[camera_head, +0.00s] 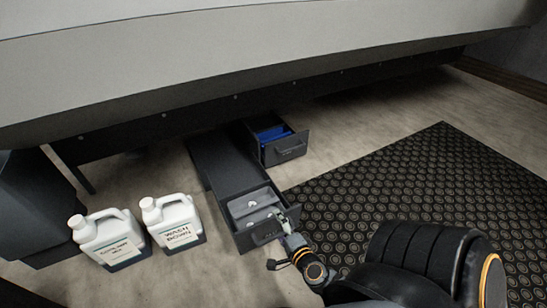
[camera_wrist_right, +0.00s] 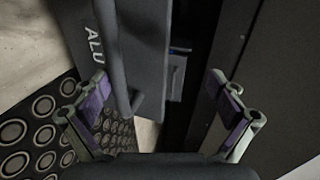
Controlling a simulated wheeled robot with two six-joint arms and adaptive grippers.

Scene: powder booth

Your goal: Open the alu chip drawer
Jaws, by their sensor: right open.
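A low dark drawer unit (camera_head: 215,160) stands on the floor under the booth. Its near drawer (camera_head: 262,232) stands open, with grey metallic pieces inside. My right gripper (camera_head: 291,218) is at the right part of that drawer's front. In the right wrist view, a dark front marked "ALU" (camera_wrist_right: 95,45) carries a bar handle (camera_wrist_right: 116,60). The handle reaches down between the open fingers of my right gripper (camera_wrist_right: 160,112), closer to the left finger. I cannot tell whether they touch. My left gripper is not in view.
A second drawer (camera_head: 291,150) with blue contents stands open farther back. Two white jugs, one at the left (camera_head: 107,240) and one labelled "WASH DOWN" (camera_head: 173,222), stand left of the unit. A black studded mat (camera_head: 400,185) covers the floor at right. The booth's grey underside (camera_head: 230,65) hangs low above.

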